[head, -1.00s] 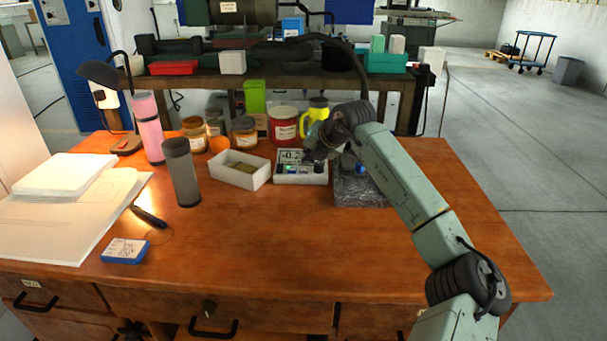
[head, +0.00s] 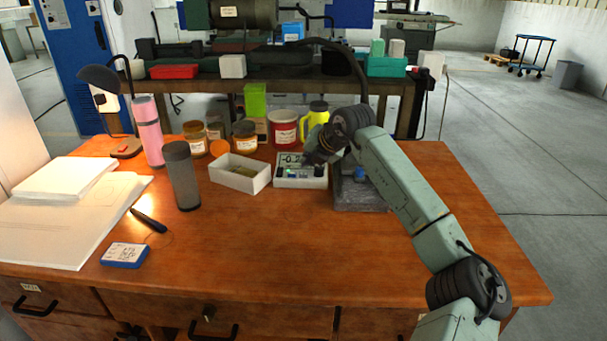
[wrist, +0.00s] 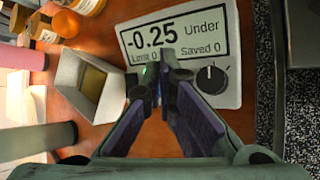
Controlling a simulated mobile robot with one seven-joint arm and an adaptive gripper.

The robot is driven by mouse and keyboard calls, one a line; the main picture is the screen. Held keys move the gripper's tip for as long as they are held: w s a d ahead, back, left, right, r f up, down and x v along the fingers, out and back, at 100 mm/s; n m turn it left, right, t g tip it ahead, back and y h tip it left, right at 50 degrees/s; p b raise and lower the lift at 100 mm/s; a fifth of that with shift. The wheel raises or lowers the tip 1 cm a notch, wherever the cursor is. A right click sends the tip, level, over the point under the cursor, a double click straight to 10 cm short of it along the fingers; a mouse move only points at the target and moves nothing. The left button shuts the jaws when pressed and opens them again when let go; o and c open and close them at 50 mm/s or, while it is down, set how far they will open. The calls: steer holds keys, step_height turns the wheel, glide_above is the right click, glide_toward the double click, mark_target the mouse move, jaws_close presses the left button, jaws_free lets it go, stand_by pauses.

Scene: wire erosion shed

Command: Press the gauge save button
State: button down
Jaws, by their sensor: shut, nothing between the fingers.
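The gauge (head: 314,183) is a white box with a display, near the back of the wooden bench; it also shows in the wrist view (wrist: 229,25). My gripper (wrist: 162,78) is over the gauge's lower middle, just below the screen; in the head view my gripper (head: 312,158) partly covers the gauge. The fingers look shut and empty. A small green patch shows beside the left finger. The save button cannot be made out; contact is unclear.
A white open tray (head: 240,181) stands left of the gauge, and a dark stone block (head: 361,197) right of it. A grey cylinder (head: 182,176) stands further left.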

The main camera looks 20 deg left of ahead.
mark_target(306, 173)
steer(key=shift+f, duration=0.15)
steer(key=shift+f+b, duration=0.3)
steer(key=shift+b, duration=0.05)
steer(key=shift+f+b, duration=0.3)
steer(key=shift+f, duration=0.1)
stand_by(0.7)
stand_by(0.3)
steer(key=shift+r+p, duration=0.45)
steer(key=shift+r, duration=0.35)
steer(key=shift+r+p, duration=1.45)
steer(key=shift+r, duration=1.1)
